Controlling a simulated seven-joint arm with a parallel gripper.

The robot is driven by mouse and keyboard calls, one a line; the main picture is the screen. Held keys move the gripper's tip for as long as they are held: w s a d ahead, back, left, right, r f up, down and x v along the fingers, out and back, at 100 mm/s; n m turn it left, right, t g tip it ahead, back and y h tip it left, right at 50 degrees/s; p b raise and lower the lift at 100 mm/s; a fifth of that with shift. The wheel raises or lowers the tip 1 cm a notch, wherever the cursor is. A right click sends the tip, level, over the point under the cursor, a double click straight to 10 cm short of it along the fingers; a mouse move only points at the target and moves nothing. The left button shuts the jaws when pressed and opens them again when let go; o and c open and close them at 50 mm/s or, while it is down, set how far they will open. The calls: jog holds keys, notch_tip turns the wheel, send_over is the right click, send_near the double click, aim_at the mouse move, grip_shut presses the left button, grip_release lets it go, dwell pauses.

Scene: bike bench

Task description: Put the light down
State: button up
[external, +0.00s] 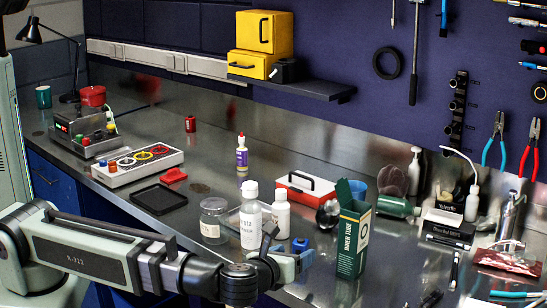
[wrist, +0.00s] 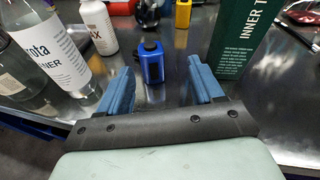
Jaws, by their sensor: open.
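A small blue block-shaped item with a dark top, which looks like the light (wrist: 153,64), stands upright on the bench. It also shows in the external view (external: 299,245), just beyond my gripper (external: 285,258). In the wrist view my gripper (wrist: 160,78) is open, with one blue finger on each side of the light's near end. A gap shows between the light and each finger, and nothing is held. The light appears to rest on the metal bench top (external: 220,165).
A white-labelled bottle (wrist: 50,50) and a smaller white bottle (wrist: 99,25) stand left of my gripper. A green inner tube box (wrist: 240,42) stands close on the right.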

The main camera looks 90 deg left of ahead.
aim_at(299, 242)
jog(key=shift+s+d+m+t, duration=0.25)
jog(key=shift+s+m+t, duration=0.35)
jog(key=shift+t, duration=0.1)
jog(key=shift+s+a+m+t+y, duration=0.3)
jog(key=shift+s+m+t+y, duration=0.15)
jog(key=shift+m+t+y, duration=0.15)
jog(key=shift+x, duration=3.8)
jog(key=shift+s, duration=0.1)
jog(key=c, duration=1.2)
